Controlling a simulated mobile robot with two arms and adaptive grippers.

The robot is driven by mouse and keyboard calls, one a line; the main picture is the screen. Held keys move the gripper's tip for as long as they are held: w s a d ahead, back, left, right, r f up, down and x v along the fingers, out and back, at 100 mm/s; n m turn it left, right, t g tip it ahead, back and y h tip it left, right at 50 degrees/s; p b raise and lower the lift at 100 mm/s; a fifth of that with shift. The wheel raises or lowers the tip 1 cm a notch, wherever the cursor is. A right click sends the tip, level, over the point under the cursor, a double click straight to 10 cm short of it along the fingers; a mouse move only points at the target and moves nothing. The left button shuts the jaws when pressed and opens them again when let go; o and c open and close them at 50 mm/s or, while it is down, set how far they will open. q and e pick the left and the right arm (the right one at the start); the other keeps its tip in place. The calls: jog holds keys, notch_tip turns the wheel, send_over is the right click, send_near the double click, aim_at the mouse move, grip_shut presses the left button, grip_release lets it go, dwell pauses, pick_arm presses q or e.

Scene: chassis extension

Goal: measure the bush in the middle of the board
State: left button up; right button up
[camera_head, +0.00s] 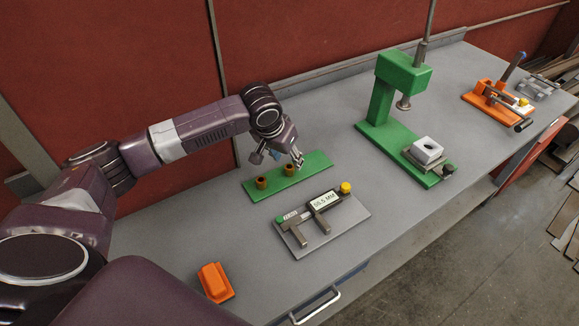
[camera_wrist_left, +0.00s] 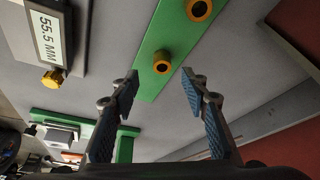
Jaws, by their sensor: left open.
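A green board (camera_head: 312,164) lies on the bench with two brown-gold bushes upright on it. One bush (camera_head: 289,169) stands near the board's middle, and the other bush (camera_head: 262,182) stands nearer its left end. In the left wrist view the nearer bush (camera_wrist_left: 162,65) shows just beyond and between my open fingers, and another bush (camera_wrist_left: 199,9) is at the top edge. My left gripper (camera_head: 299,161) is open and empty, just above the board beside the middle bush. A caliper with a display (camera_head: 324,201) reading about 55.5 MM lies on a grey plate (camera_head: 350,220). My right gripper is not in view.
A green press (camera_head: 385,100) with a white block (camera_head: 427,150) at its foot stands to the right. An orange fixture (camera_head: 495,100) is at the far right. An orange block (camera_head: 214,281) lies near the front edge. Grey bench is clear between them.

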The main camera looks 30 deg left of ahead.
aim_at(289, 167)
pick_arm(q)
jog(key=p+x, duration=0.1)
jog(key=x, duration=0.3)
jog(key=shift+s+a, duration=0.2)
jog(key=shift+w+f, duration=0.25)
jog(key=shift+f, duration=0.2)
jog(key=shift+c, duration=1)
grip_shut()
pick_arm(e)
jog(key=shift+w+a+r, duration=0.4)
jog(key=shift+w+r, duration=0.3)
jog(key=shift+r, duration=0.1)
